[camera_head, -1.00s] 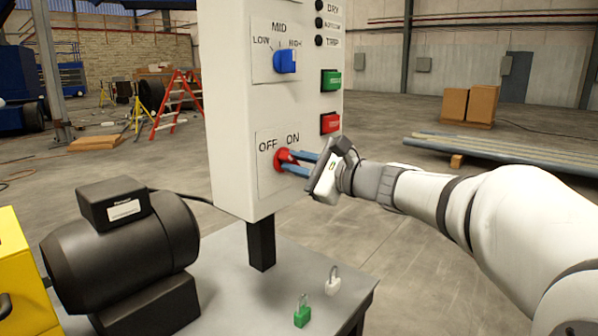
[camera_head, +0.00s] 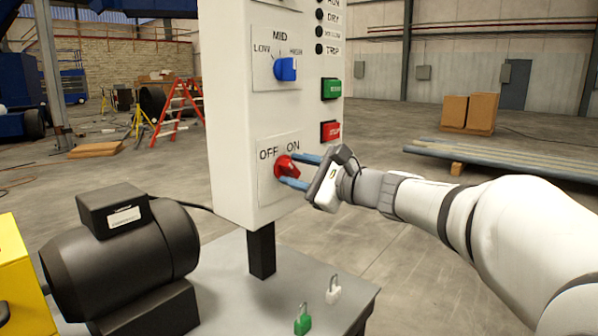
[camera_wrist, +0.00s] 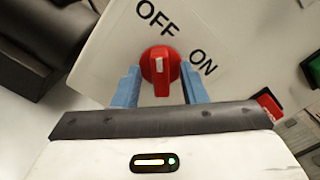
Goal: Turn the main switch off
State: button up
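The red main switch knob (camera_head: 287,167) sits on a white plate low on the panel box, below the OFF and ON labels. In the wrist view the knob (camera_wrist: 160,72) stands between my two blue fingers, and its white mark lines up with the OFF label (camera_wrist: 157,16). The ON label (camera_wrist: 203,62) is off to the right there. My gripper (camera_head: 299,171) reaches the knob from the right. Its fingers (camera_wrist: 160,88) are apart, with a visible gap on each side of the knob, so it is open and holds nothing.
Above the switch are a blue selector (camera_head: 285,69), a green button (camera_head: 331,88) and a red button (camera_head: 330,130). A black motor (camera_head: 120,250) stands at the left on the table. A green padlock (camera_head: 302,320) and a white padlock (camera_head: 333,291) are below.

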jog(key=p+v, duration=0.1)
jog(key=v, duration=0.6)
jog(key=shift+s+d+p, duration=0.25)
jog(key=shift+d+p, duration=0.05)
jog(key=shift+p, duration=0.05)
jog(key=s+a+n+g+h+p, duration=0.1)
jog(key=s+n+g+h+p, duration=0.5)
jog(key=s+p, duration=0.75)
jog(key=s+d+r+n+g+h+p, duration=0.2)
jog(key=s+d+r+n+h+p, duration=0.2)
jog(key=p, duration=1.3)
jog(key=shift+s+d+n+h, duration=1.7)
jog(key=shift+d+n+h, duration=0.4)
jog(key=shift+d+n, duration=1.2)
